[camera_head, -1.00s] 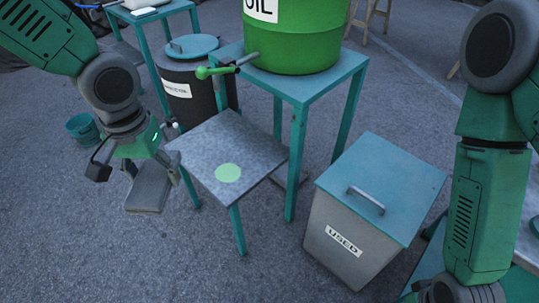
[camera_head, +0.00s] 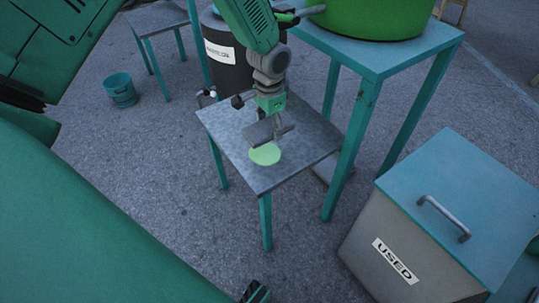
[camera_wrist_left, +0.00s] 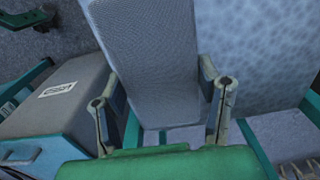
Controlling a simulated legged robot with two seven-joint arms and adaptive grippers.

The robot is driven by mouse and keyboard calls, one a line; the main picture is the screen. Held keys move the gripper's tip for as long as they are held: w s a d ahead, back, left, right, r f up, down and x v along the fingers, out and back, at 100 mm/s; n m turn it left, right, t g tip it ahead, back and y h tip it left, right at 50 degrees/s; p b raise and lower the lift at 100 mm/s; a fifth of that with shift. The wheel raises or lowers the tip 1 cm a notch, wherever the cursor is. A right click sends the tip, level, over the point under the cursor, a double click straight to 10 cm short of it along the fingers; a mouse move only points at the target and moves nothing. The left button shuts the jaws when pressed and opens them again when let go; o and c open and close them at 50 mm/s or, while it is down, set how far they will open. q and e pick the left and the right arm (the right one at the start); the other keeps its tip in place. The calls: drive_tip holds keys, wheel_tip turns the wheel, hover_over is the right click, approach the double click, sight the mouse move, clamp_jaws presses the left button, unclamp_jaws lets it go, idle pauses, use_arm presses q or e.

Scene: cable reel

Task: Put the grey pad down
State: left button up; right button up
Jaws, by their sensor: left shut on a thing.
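The grey pad (camera_head: 260,131) is a flat, thin block held in my left gripper (camera_head: 272,122). It hangs over the small grey-topped table (camera_head: 225,127), just behind the pale green disc (camera_head: 265,156) on the tabletop. Whether the pad touches the tabletop is hard to tell. In the left wrist view the pad (camera_wrist_left: 155,55) shows its ribbed grey face between the two fingers of the left gripper (camera_wrist_left: 163,100), which is shut on it. My right gripper cannot be made out.
A lidded bin marked USED (camera_head: 400,255) stands at the right. A taller teal table (camera_head: 395,60) with a green drum (camera_head: 375,18) is behind the small table. A dark labelled drum (camera_head: 228,75) stands behind left, and a teal bucket (camera_head: 121,92) at the left.

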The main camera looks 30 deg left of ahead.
use_arm(q)
drive_tip(key=b, duration=0.2)
hover_over(267, 153)
drive_tip(key=a, duration=0.1)
wheel_tip(267, 153, down, 6)
drive_tip(key=shift+a+f, duration=0.1)
drive_tip(key=shift+f, duration=0.1)
drive_tip(key=f, duration=0.1)
drive_tip(key=d+f+b, duration=0.1)
drive_tip(key=shift+d+f, duration=0.25)
drive_tip(key=shift+f, duration=0.05)
drive_tip(key=shift+d+f, duration=0.15)
drive_tip(key=shift+a, duration=0.4)
drive_tip(key=o, duration=1.2)
drive_tip(key=shift+a+f, duration=0.15)
drive_tip(key=shift+a, duration=0.05)
drive_tip(key=shift+c, duration=0.2)
drive_tip(key=shift+a, duration=0.1)
drive_tip(key=shift+d+r, duration=0.3)
drive_tip(key=shift+d, duration=0.1)
wheel_tip(267, 153, up, 6)
drive_tip(key=p, duration=0.2)
drive_tip(key=shift+a+r+p, duration=0.15)
drive_tip(key=shift+r+p, duration=0.05)
drive_tip(key=shift+p, duration=0.15)
drive_tip(key=shift+a+r, duration=0.15)
drive_tip(key=shift+r, duration=0.2)
use_arm(e)
drive_tip(key=shift+a, duration=0.65)
